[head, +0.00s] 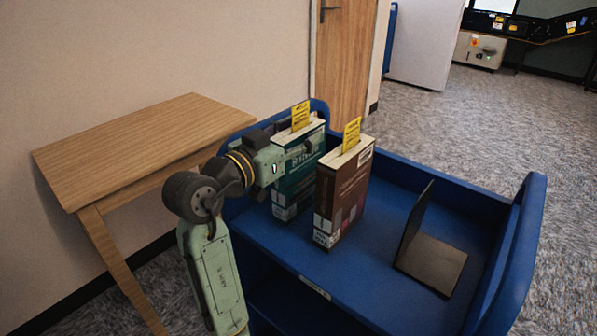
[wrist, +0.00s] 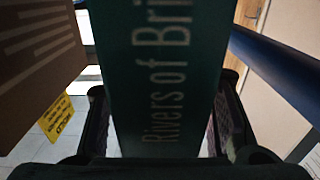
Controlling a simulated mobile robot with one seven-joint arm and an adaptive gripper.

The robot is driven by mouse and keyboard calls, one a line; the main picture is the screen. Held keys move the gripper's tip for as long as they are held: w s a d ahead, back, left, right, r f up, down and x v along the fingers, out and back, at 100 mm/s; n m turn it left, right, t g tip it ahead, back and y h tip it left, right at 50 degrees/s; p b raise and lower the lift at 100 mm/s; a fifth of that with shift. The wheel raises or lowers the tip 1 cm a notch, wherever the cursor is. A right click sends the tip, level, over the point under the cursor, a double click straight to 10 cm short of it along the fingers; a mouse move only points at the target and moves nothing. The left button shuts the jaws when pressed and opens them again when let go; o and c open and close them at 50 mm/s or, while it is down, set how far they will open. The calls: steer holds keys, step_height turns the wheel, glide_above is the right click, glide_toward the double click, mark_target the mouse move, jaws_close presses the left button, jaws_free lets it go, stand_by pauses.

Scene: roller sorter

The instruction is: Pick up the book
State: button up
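A teal book (head: 291,193) stands upright in the blue cart, with a yellow slip (head: 301,115) at its top. My gripper (head: 291,160) is at its upper part in the head view, and my arm hides some of it. In the wrist view the teal book (wrist: 165,75), lettered "Rivers of Bri…", lies between my two fingers (wrist: 162,132). Narrow gaps seem to show beside the book, so the gripper looks open around it. A brown book (head: 342,195) with a yellow slip (head: 351,134) stands close by on the right; it also shows in the wrist view (wrist: 38,60).
The blue cart (head: 533,235) has raised walls. A black bookend (head: 430,262) stands on its right side, with bare shelf around it. A wooden table (head: 140,140) is to the left along the wall. A door (head: 343,55) is behind.

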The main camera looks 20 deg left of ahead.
jaws_close()
stand_by(0.4)
steer(key=shift+r, duration=0.1)
